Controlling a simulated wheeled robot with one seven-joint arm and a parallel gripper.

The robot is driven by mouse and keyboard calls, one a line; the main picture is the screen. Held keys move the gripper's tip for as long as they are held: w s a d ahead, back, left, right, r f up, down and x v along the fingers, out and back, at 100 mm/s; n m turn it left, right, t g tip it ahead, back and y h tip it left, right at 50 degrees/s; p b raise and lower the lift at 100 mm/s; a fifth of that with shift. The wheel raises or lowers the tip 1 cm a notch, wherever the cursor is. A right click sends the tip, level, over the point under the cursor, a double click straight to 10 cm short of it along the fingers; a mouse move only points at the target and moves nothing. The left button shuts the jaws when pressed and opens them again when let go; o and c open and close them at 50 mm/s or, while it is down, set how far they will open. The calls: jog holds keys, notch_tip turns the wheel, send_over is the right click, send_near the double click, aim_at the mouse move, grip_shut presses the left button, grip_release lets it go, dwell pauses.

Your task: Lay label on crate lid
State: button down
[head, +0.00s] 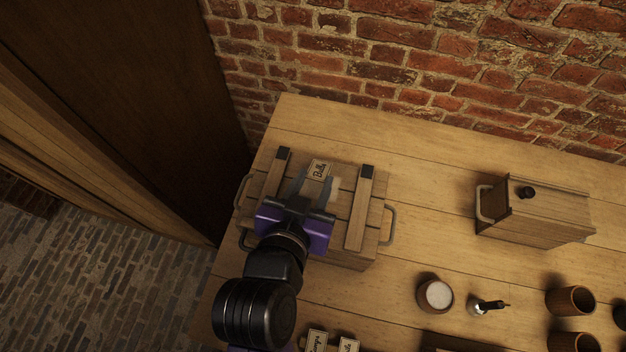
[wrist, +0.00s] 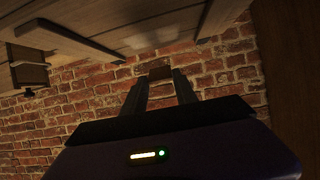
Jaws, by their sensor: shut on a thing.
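The label (head: 319,169) is a small cream card with dark lettering. My gripper (head: 314,181) is shut on it, and the card shows at the fingertips with its lettering facing up in the head view. In the wrist view the label (wrist: 160,72) is a dark brownish piece between the tips of my gripper (wrist: 159,80). The wooden crate lid (head: 342,205) has two raised battens with dark ends. The label appears over the lid's far part, between the battens. I cannot tell whether it touches the lid. My gripper and arm hide the lid's near middle.
The crate's metal handle (head: 389,225) sticks out at the right. A wooden box (head: 535,213) stands further right. A cup of white stuff (head: 436,294), a small brush-like tool (head: 488,306) and several cups stand in front. Two more labels (head: 317,341) lie near the front edge. A brick wall (head: 420,60) rises behind.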

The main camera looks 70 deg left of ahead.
aim_at(313, 203)
jog(key=shift+f+b, duration=1.35)
jog(key=shift+f, duration=0.75)
jog(key=c, duration=0.9)
grip_release()
jog(key=b+v, duration=0.1)
jog(key=v, duration=0.6)
jog(key=shift+s+d+r, duration=0.1)
jog(key=shift+s+d, duration=0.1)
jog(key=shift+d+r, duration=0.1)
